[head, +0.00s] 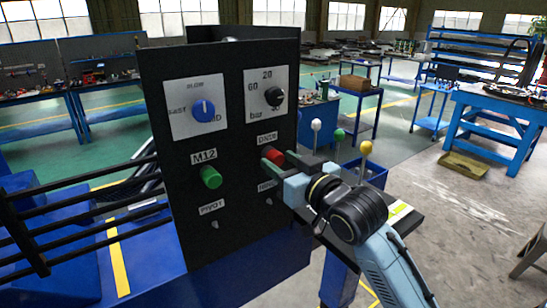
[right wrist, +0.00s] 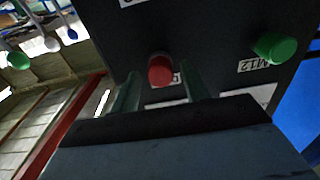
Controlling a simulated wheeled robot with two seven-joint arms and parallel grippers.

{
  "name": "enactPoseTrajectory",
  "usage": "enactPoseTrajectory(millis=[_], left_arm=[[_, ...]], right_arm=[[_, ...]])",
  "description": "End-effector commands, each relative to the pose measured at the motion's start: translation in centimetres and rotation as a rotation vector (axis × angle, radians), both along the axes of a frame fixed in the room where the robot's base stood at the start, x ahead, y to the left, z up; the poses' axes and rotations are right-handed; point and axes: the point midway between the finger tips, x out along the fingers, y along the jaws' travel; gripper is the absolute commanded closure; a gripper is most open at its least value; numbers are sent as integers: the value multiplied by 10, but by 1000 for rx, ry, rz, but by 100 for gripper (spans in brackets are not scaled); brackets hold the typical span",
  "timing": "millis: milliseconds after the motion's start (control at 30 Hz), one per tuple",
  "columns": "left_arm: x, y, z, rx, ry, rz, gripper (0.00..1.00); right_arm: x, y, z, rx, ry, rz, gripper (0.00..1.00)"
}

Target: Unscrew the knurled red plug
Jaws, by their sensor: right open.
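The red plug (head: 272,154) sticks out of the black panel (head: 233,130), below the black dial and to the right of the green plug (head: 211,177). My right gripper (head: 285,163) is at the panel with its fingers reaching toward the red plug. In the right wrist view the red plug (right wrist: 160,69) shows between and just beyond the two open fingertips (right wrist: 157,88), which stand apart from it on both sides. The green plug (right wrist: 275,47) is at the right there. Whether a finger touches the panel cannot be told. My left gripper is not in view.
A blue dial (head: 204,111) and a black dial (head: 274,96) sit on white plates above the plugs. Levers with white, green and yellow knobs (head: 366,147) stand right of the panel, near my right arm. Black rails (head: 80,195) are at the left.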

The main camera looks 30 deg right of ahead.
Motion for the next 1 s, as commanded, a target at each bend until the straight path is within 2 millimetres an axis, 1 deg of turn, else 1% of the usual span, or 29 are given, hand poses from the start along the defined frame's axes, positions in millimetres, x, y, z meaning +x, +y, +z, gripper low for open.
enactPoseTrajectory(millis=[33, 67, 367, 400, 867, 933, 1000], left_arm=[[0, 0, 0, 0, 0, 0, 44], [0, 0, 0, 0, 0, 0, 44], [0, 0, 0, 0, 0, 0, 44], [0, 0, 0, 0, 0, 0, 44], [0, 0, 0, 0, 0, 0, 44], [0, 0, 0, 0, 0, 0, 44], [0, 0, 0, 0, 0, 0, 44]], right_arm=[[0, 0, 0, -1, 0, 0, 55], [0, 0, 0, -1, 0, 0, 59], [0, 0, 0, -2, 0, 0, 99], [0, 0, 0, -3, -1, 0, 100], [-2, 0, 1, -3, -1, 0, 100], [-2, 0, 0, -29, -3, 0, 100], [-3, -1, 0, -111, -9, 0, 100]])
